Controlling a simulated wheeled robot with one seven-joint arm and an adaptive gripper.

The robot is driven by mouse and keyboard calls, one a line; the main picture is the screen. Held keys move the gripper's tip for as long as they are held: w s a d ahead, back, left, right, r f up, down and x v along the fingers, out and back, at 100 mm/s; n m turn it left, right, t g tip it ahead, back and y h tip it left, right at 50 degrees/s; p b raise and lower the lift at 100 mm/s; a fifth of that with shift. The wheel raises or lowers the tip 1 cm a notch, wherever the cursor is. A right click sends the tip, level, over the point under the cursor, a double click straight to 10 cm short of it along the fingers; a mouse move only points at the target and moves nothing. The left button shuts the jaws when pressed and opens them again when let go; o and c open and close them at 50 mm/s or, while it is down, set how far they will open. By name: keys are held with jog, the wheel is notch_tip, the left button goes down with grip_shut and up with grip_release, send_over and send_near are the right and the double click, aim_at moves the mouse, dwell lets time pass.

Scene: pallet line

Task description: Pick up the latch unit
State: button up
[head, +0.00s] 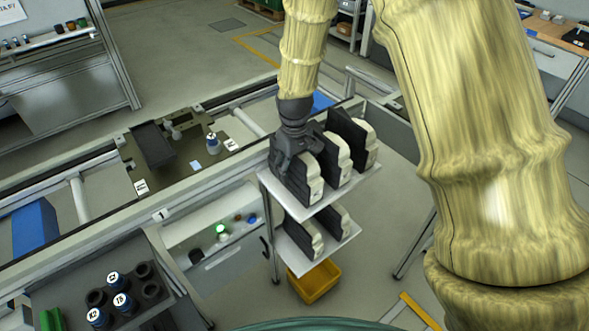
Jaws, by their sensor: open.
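Latch units, dark blocks with cream stepped edges, stand upright in a row on a small two-tier white rack (265,177). The upper shelf holds three: a front left unit (314,186), a middle unit (343,160) and a back right unit (371,146). The lower shelf holds two more, a left one (316,238) and a right one (345,222). My gripper (291,162) is open and points down at the front left unit on the upper shelf. Its dark fingers overlap the top of that unit; I cannot tell whether they touch it. The gripper hides part of that unit.
A yellow bin (315,281) stands below the rack. To the left, a pallet plate (122,158) on the line rails carries a dark tray (153,145) and small parts. A black holder (92,276) with capped cylinders is at the lower left.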

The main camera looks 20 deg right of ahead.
jog(key=c, duration=1.2)
jog(key=shift+c, duration=0.2)
jog(key=shift+r, duration=0.15)
